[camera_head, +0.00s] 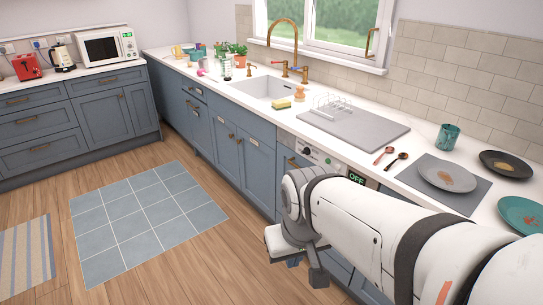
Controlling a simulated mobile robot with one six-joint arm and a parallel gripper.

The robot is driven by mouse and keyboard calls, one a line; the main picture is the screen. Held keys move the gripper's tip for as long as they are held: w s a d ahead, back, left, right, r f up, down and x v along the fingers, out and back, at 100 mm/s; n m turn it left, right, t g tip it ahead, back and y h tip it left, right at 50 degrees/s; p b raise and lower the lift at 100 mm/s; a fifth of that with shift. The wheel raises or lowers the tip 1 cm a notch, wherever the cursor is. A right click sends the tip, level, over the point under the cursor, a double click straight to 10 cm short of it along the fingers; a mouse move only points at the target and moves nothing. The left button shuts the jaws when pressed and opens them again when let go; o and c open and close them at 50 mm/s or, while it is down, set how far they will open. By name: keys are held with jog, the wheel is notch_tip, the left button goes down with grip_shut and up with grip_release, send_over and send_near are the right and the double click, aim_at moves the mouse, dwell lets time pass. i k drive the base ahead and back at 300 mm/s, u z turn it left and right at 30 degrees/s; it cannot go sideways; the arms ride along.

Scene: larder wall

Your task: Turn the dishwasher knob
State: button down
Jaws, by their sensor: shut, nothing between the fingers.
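The dishwasher's pale control panel (325,160) is set under the counter edge, right of the sink. A small dark round knob (307,151) shows on it, too small to read its setting. A dark display (356,179) on the right of the panel reads OFF in green. My arm crosses in front and hides much of the dishwasher. My gripper (304,270) points down in front of the cabinets, below the panel and apart from the knob. It is shut and empty.
The counter above holds a grey draining mat (365,134) with a rack, two spoons (390,158), a teal cup (447,137), and plates on the right. A sink (270,88) lies left. The floor with a tiled mat (145,215) is clear.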

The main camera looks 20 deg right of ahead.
aim_at(307, 151)
jog(key=z, duration=0.65)
jog(key=k, duration=0.8)
jog(key=z, duration=0.45)
jog(key=i, duration=1.45)
jog(key=u, duration=1.1)
jog(key=i, duration=0.8)
jog(key=u, duration=0.65)
